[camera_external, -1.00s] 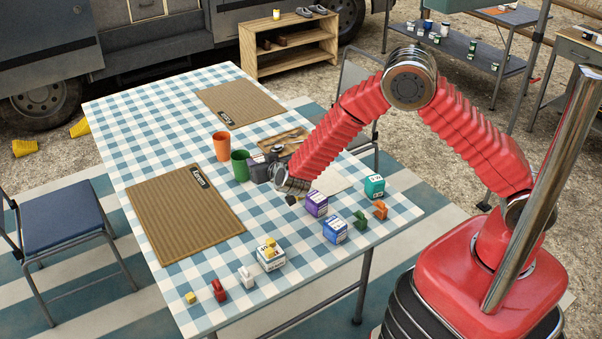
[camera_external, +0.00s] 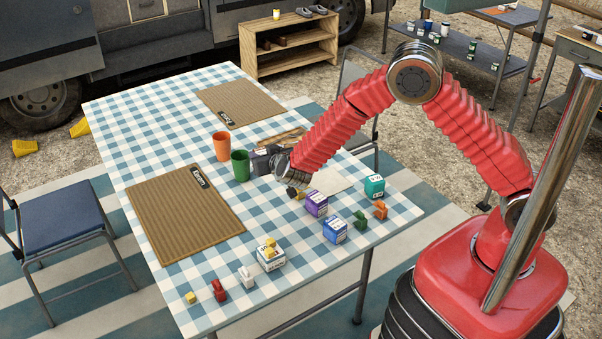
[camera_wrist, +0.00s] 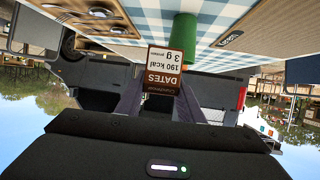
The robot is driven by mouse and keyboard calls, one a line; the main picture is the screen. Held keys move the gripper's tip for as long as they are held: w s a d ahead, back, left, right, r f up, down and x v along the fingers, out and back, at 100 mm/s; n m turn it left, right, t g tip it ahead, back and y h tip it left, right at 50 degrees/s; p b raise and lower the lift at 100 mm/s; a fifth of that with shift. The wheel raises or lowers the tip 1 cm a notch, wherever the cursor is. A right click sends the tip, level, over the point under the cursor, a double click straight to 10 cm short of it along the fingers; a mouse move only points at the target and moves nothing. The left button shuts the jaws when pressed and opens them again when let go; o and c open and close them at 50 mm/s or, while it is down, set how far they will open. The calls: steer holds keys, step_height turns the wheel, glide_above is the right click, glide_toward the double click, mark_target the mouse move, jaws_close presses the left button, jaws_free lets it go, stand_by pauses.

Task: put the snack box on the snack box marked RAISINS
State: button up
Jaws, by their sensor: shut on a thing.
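My gripper (camera_external: 263,160) is low over the table's far right part, beside the green cup (camera_external: 240,165). In the wrist view, which is upside down, my gripper (camera_wrist: 160,92) is shut on a brown and white snack box (camera_wrist: 164,70) marked DATES. I cannot make out this box clearly in the external view. Four-sided snack boxes stand on the table: purple (camera_external: 316,204), blue (camera_external: 335,231), teal (camera_external: 374,186) and a white one (camera_external: 270,261) with a yellow piece on top. Their print is too small to tell which says RAISINS.
An orange cup (camera_external: 221,145) stands behind the green cup. A wooden tray (camera_external: 290,136) lies beyond my gripper. Small green (camera_external: 361,219), orange (camera_external: 381,210), white (camera_external: 246,277) and red (camera_external: 219,290) pieces stand near the front edge.

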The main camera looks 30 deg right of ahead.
steer(key=shift+w+d+r+n+y, duration=0.95)
steer(key=shift+w+d+r, duration=0.7)
steer(key=shift+d+r, duration=2.45)
steer(key=shift+w+d+r+n+y, duration=0.9)
steer(key=shift+w+d+r, duration=1.25)
steer(key=shift+d, duration=3.3)
steer(key=s+a+f+n+g+y, duration=0.2)
steer(key=s+a+n+y, duration=0.1)
steer(key=s, duration=0.5)
steer(key=s+a+f+n+g+y, duration=0.2)
steer(key=s+a+n+g+y, duration=0.1)
steer(key=s, duration=0.5)
steer(key=s+a+f+n+g+y, duration=0.2)
steer(key=s+a+n+g+y, duration=0.1)
steer(key=s, duration=0.5)
steer(key=shift+a+f+n+y, duration=0.25)
steer(key=shift+a+n+y, duration=0.5)
steer(key=shift+n, duration=0.5)
steer(key=shift+s+d+f, duration=0.1)
steer(key=shift+f, duration=0.05)
steer(key=shift+f, duration=2.8)
